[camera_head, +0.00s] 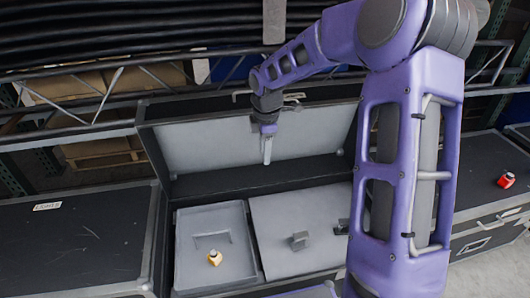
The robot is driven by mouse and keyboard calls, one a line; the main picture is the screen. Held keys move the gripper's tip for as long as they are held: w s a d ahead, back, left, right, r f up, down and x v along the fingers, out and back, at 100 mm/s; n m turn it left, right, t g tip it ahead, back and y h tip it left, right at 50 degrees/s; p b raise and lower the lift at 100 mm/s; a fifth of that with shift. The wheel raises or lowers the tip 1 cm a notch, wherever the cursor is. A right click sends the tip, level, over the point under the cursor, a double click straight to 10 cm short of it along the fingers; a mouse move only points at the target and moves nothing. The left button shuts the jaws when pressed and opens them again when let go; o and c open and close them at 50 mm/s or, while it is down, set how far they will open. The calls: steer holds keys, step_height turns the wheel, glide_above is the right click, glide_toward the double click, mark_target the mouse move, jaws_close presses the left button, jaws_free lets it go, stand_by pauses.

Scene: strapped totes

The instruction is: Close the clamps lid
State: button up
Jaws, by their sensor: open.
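A large black case with metal edges stands in front of me. Its big lid (205,142) is raised and leans back, showing a pale grey inner face. Inside the case, a grey tray or panel (203,242) with a handle lies at the left. A grey panel (285,222) with dark fittings lies at the right; I cannot tell whether these are clamps. My gripper (267,158) is open and hangs in front of the raised lid's inner face, left of its right end. I cannot tell whether it touches the lid. My arm hides part of the case's right side.
A small yellow object (215,258) lies on the left tray. A closed black case (75,240) stands at the left, and another (485,180) at the right carries a red object (506,181). Metal trusses (105,95) and black tubes (130,25) are behind.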

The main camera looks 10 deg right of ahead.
steer(key=shift+f, duration=0.15)
jaws_close()
stand_by(1.0)
steer(key=c, duration=0.7)
jaws_free()
steer(key=o, duration=0.7)
step_height(320, 180, up, 17)
steer(key=s+p, duration=0.2)
steer(key=p, duration=0.1)
steer(key=shift+s, duration=0.15)
